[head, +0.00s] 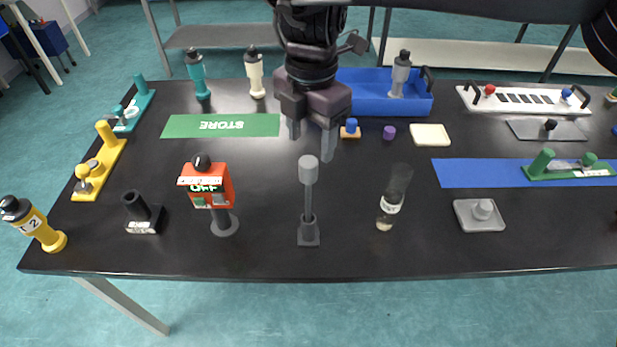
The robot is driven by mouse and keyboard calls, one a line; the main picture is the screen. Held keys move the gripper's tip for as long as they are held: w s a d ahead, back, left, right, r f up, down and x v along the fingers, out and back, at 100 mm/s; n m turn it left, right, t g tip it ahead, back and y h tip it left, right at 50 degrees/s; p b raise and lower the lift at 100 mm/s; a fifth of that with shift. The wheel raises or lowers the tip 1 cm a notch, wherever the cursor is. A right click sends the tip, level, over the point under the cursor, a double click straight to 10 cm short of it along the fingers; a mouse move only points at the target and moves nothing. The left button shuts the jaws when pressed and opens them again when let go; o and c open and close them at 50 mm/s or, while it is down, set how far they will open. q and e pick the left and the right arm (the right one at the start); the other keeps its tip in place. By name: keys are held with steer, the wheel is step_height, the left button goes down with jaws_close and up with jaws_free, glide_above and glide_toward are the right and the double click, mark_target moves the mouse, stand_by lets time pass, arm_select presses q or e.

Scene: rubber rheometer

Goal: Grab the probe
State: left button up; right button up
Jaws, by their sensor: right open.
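A grey upright tool that looks like the probe (308,185) stands near the front middle of the table, with a light grey round head, a thin stem and a dark square base. My right gripper (312,141) hangs fingers down, just behind and above its head in the picture. Its two fingers are spread with nothing between them. It appears apart from the probe, though the exact gap is hard to judge. My left gripper is out of view.
An orange device (207,186) stands left of the probe and a glass vial (393,197) stands right. Behind are a green STORE mat (220,126), a small orange-blue piece (350,129) and a blue tray (372,105). The front table edge is clear.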

mark_target(308, 160)
steer(key=f, duration=0.2)
steer(key=f+p, duration=0.1)
steer(key=f, duration=0.3)
steer(key=shift+s+a+f+p, duration=0.2)
steer(key=shift+s+f+p, duration=0.05)
steer(key=shift+s+p, duration=0.15)
steer(key=shift+w+f, duration=0.1)
steer(key=shift+f, duration=0.4)
steer(key=c, duration=1.1)
steer(key=shift+o, duration=0.2)
steer(key=shift+r, duration=0.15)
